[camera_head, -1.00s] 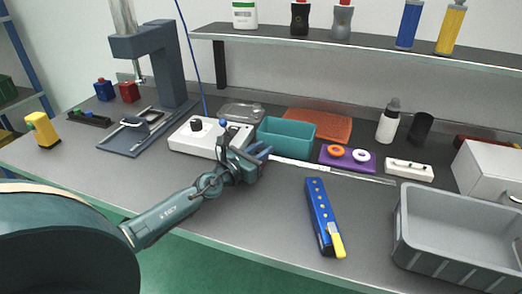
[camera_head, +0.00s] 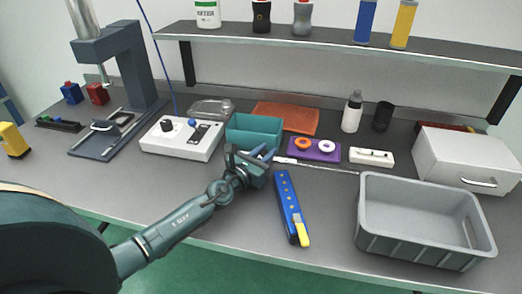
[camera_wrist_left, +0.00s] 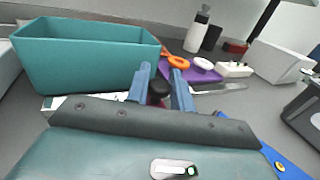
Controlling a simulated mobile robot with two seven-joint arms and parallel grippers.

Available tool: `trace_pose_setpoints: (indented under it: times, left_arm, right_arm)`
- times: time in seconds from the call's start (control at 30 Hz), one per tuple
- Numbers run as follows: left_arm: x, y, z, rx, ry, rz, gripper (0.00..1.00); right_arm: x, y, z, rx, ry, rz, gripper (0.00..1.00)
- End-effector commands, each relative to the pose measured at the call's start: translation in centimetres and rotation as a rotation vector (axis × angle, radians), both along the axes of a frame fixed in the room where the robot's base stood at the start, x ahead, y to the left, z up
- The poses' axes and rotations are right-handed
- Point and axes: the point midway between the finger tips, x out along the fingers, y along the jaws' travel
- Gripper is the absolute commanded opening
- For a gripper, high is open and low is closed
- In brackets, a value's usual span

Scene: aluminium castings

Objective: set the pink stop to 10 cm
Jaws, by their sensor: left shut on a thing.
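My left gripper (camera_head: 262,155) is at the left part of a thin pale rail (camera_head: 318,166), just in front of the teal bin (camera_head: 240,126). The rail (camera_wrist_left: 222,88) runs off to the right behind the fingers. Scale marks on the rail are too small to read. My right gripper is out of view.
A blue tool with a yellow end (camera_head: 290,205) lies in front of the rail. A purple block with rings (camera_head: 314,156) and a white block (camera_head: 371,157) sit behind it. A grey crate (camera_head: 425,241) stands right, a white control box (camera_head: 180,146) left.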

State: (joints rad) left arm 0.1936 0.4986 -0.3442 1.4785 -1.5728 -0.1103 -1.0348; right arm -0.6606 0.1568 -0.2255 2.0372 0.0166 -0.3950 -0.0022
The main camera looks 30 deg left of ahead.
Motion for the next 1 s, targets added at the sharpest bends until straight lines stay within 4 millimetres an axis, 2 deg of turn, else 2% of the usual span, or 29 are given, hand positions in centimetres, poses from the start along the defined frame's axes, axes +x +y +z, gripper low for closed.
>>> trace_pose_setpoints:
  times: [0.17,0.2,0.4,0.63,0.77,0.87,1.0]
  left_arm:
    - [0.0,0.0,0.0,-0.001,-0.001,0.002,0.00]
    - [0.0,0.1,0.0,-0.001,-0.001,0.002,0.26]
    - [0.0,0.1,0.0,-0.001,-0.001,0.002,0.42]
    - [-0.1,0.1,0.0,-0.001,0.000,0.002,0.42]
    - [-0.9,0.3,-0.1,0.000,0.001,0.002,0.42]
    - [-2.4,0.5,-0.1,0.000,0.002,0.002,0.42]
    - [-5.4,1.0,-0.2,0.001,0.004,0.001,0.42]
  right_arm:
    - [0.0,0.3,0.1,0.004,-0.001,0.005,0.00]
    - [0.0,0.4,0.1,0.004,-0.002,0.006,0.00]
    - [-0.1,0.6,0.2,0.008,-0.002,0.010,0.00]
    - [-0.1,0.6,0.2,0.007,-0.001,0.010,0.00]
    - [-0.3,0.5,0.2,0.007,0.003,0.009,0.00]
    - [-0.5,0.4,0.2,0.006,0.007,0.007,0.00]
    - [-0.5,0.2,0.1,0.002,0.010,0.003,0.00]
